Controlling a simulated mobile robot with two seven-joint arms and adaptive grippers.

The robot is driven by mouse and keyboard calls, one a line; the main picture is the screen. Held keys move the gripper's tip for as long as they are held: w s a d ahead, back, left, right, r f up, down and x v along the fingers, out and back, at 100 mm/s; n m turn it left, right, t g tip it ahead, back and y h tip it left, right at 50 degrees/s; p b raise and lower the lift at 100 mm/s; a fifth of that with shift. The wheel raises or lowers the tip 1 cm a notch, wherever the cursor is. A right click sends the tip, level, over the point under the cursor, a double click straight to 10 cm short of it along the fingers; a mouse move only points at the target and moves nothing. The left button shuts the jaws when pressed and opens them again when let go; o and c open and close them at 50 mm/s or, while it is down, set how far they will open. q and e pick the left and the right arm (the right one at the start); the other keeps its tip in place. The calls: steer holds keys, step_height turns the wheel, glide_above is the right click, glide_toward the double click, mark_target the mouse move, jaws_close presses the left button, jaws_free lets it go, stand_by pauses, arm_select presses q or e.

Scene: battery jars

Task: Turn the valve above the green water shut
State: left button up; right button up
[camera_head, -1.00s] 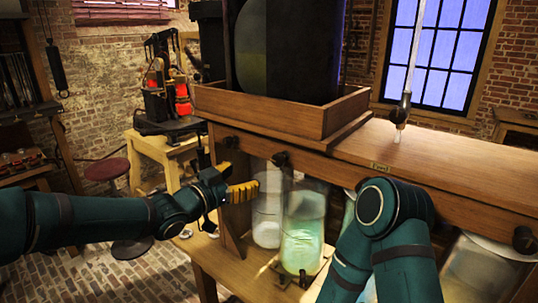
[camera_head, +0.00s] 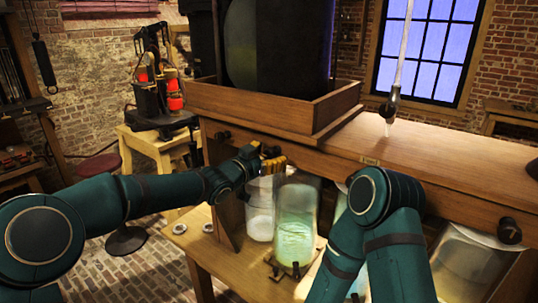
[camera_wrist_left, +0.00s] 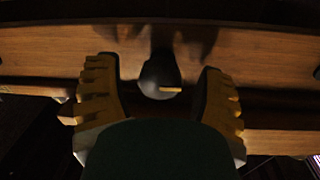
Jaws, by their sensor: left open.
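The jar of green water (camera_head: 296,225) stands under the wooden bench front in the head view. Its valve is hidden behind my left gripper (camera_head: 274,162) there. In the left wrist view, a dark round valve knob (camera_wrist_left: 158,76) with a small pale bar sits on the wood between the two yellow ridged fingers of my left gripper (camera_wrist_left: 158,72). The fingers are open, one each side of the knob, with gaps to both. How far the fingertips are from the bench front is hard to tell. My right arm shows in the head view, but its gripper does not.
A jar with whitish contents (camera_head: 260,212) stands left of the green one on the wooden shelf (camera_head: 228,262). A wooden tray (camera_head: 240,108) sits above.

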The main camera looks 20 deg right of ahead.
arm_select(q)
jaws_close()
